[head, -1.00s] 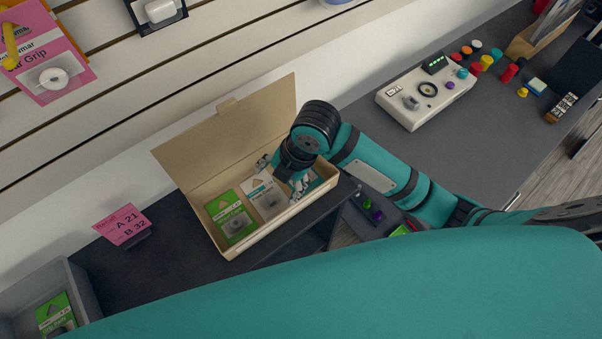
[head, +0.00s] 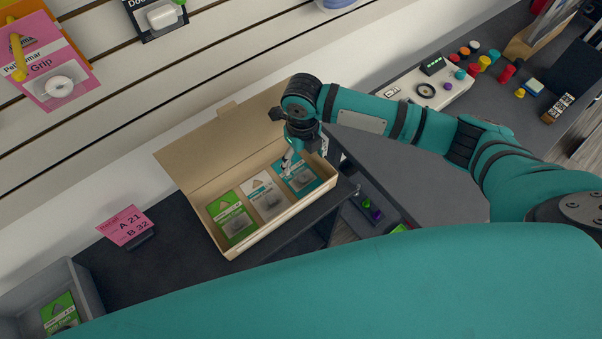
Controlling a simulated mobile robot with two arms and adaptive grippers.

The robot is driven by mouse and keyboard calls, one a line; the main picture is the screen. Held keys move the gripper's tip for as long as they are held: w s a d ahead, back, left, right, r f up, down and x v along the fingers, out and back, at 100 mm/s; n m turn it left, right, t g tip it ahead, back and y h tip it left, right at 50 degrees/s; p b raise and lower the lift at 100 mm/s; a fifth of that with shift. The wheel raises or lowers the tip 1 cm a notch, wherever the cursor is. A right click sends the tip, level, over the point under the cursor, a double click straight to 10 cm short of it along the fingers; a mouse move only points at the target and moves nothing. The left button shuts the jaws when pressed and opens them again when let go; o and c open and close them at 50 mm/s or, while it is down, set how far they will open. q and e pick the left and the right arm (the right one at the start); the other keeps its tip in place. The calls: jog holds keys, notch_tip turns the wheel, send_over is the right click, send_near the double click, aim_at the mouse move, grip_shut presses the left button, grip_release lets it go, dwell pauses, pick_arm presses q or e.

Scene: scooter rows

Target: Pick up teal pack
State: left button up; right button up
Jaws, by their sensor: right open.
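The teal pack (head: 301,181) lies in the right end of the open cardboard box (head: 270,232), beside a white pack (head: 266,199) and a green pack (head: 232,218). My right gripper (head: 288,168) is over the teal pack's upper left part, fingers pointing down at it. It is open and seems to hold nothing. I cannot tell whether the fingertips touch the pack. My left gripper is not in view.
The box lid stands up behind the packs. A pink sign (head: 125,226) stands on the dark shelf left of the box. A grey bin (head: 84,287) with a green pack is at lower left. A control panel (head: 425,88) is at upper right.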

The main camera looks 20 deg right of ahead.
aim_at(301, 173)
jog(key=f+p, duration=0.1)
jog(key=f, duration=0.7)
jog(key=shift+a, duration=0.2)
jog(key=c, duration=1.3)
